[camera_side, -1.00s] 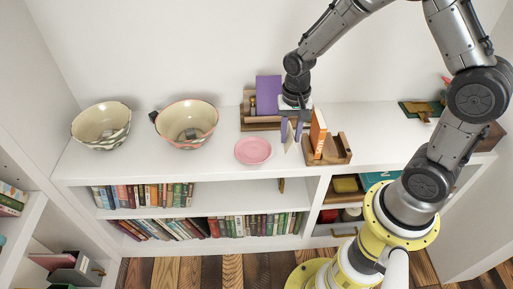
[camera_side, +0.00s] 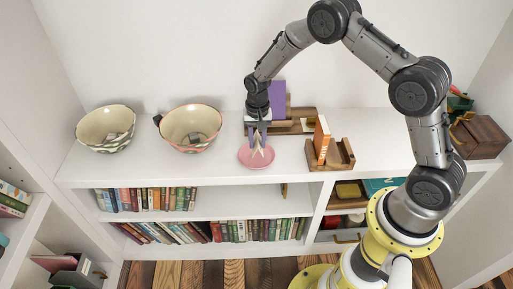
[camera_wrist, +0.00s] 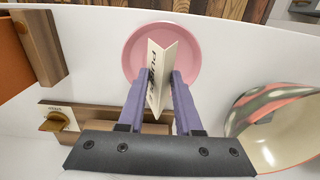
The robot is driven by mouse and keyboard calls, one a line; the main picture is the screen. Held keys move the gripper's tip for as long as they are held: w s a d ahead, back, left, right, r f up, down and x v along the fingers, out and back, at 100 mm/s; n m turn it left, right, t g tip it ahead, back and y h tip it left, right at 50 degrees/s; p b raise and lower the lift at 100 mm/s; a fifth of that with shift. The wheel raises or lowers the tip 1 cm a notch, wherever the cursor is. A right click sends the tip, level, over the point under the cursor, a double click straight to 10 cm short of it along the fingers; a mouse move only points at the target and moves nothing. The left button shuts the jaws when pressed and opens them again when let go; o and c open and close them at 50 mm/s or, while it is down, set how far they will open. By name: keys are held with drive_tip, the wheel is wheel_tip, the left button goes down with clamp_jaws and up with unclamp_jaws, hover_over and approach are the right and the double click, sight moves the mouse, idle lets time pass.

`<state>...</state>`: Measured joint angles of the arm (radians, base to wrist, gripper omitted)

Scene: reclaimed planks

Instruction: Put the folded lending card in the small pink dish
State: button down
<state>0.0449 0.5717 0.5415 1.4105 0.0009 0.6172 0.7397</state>
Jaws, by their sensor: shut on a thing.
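The folded lending card (camera_wrist: 157,72) is cream with dark lettering and stands like a tent between the purple fingers of my gripper (camera_wrist: 159,92). My gripper (camera_side: 258,140) is shut on the card (camera_side: 258,155), which is upright over the small pink dish (camera_side: 245,160) in the side view. In the wrist view the pink dish (camera_wrist: 185,42) lies behind the card's far end. I cannot tell whether the card touches the dish. The fingers hide part of the card in the side view.
Two patterned bowls, one far left (camera_side: 106,128) and one nearer (camera_side: 191,128), stand left of the dish. A wooden bookend with an orange book (camera_side: 321,140) stands right. Another wooden holder with a purple book (camera_side: 278,100) is behind. The shelf front is clear.

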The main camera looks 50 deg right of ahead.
sight(256, 148)
drive_tip(key=shift+w+f, duration=0.2)
drive_tip(key=shift+f, duration=1.55)
drive_tip(key=shift+f, duration=0.5)
drive_tip(key=c, duration=0.6)
unclamp_jaws()
drive_tip(key=shift+r, duration=0.1)
wheel_tip(256, 148, up, 13)
